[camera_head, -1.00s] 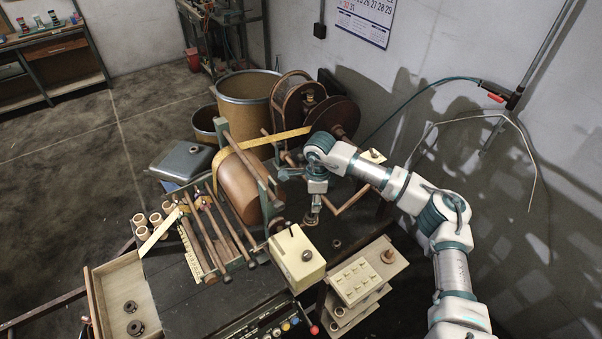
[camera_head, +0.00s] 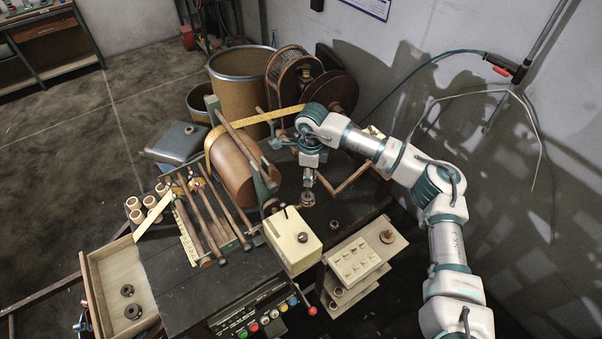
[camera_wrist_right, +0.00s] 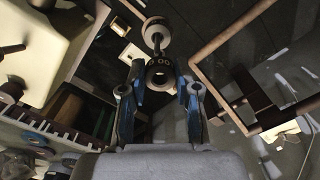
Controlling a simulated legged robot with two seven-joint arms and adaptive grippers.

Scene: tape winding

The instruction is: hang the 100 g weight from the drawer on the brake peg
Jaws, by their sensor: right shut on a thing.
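My right gripper (camera_head: 308,192) points down above the dark bench, just behind the cream box (camera_head: 292,240). It is shut on a small dark round weight (camera_head: 308,200). In the right wrist view the weight (camera_wrist_right: 160,75) sits between the two fingertips (camera_wrist_right: 160,92); pale marks show on it, but the full number is unclear. The open wooden drawer (camera_head: 98,272) at the lower left holds two dark round weights (camera_head: 130,301). I cannot tell for certain which part is the brake peg. My left gripper is out of view.
Wooden rollers (camera_head: 212,222) and a large brown drum (camera_head: 232,170) stand left of my right gripper. A bent wooden bar (camera_head: 347,180) is close on its right. A dark ring (camera_head: 334,224) lies on the bench. A pale shelf unit (camera_head: 360,262) stands at the front right.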

